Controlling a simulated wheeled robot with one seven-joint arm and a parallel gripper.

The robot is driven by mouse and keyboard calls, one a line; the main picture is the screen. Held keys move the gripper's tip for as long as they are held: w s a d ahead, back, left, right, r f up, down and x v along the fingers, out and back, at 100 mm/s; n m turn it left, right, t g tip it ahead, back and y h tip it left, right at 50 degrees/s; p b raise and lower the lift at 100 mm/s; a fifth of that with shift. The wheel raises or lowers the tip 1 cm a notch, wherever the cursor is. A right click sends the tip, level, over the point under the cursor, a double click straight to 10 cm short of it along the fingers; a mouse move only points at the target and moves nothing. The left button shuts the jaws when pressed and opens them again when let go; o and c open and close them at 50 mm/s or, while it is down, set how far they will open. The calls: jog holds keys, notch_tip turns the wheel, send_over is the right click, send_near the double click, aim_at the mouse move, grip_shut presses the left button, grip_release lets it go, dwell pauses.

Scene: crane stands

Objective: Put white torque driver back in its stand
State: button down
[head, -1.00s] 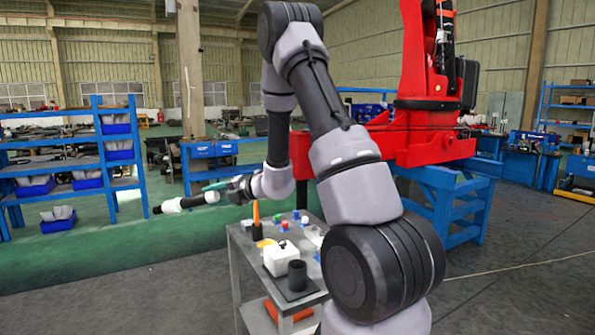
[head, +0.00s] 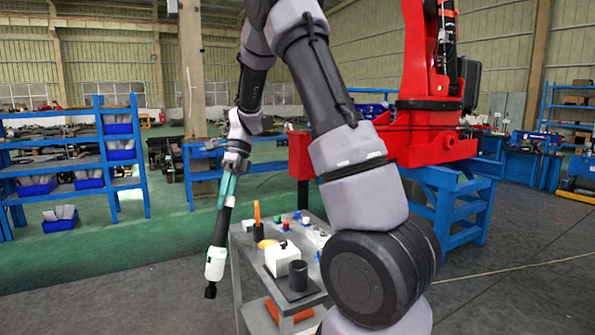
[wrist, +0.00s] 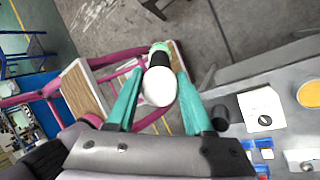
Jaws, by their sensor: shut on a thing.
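My gripper (head: 222,225) is shut on the white torque driver (head: 215,264), a white body with a black end. The driver hangs steeply, black tip down, just left of the grey cart. In the wrist view the driver (wrist: 158,86) is seen end-on between the teal fingers (wrist: 152,98). A black cup-like stand (head: 298,276) on a dark square base is at the cart's near end; it appears empty. It seems to show in the wrist view as a dark cylinder (wrist: 220,117). A second black holder (head: 257,231) has an orange-handled tool upright in it.
The grey cart top (head: 243,246) also bears a white box (head: 282,257) with a black knob, a yellow dish (head: 266,243) and several small coloured pieces. A pink-framed step stand (wrist: 75,78) shows in the wrist view. Floor left of the cart is clear.

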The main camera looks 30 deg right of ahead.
jog(key=d+r+n+t+h, duration=0.1)
jog(key=d+r+n, duration=0.2)
jog(key=d, duration=0.7)
jog(key=s+d+r+n+t+h, duration=0.1)
jog(key=d+n, duration=0.4)
jog(key=d, duration=0.6)
notch_tip(320, 180, up, 2)
jog(key=shift+r+t+h, duration=0.15)
jog(key=shift+t+h, duration=0.45)
jog(key=shift+h, duration=0.2)
jog(key=shift+a+f, duration=0.1)
jog(key=shift+f, duration=2.6)
notch_tip(320, 180, down, 9)
jog(key=shift+c, duration=1)
grip_release()
jog(key=shift+f, duration=0.1)
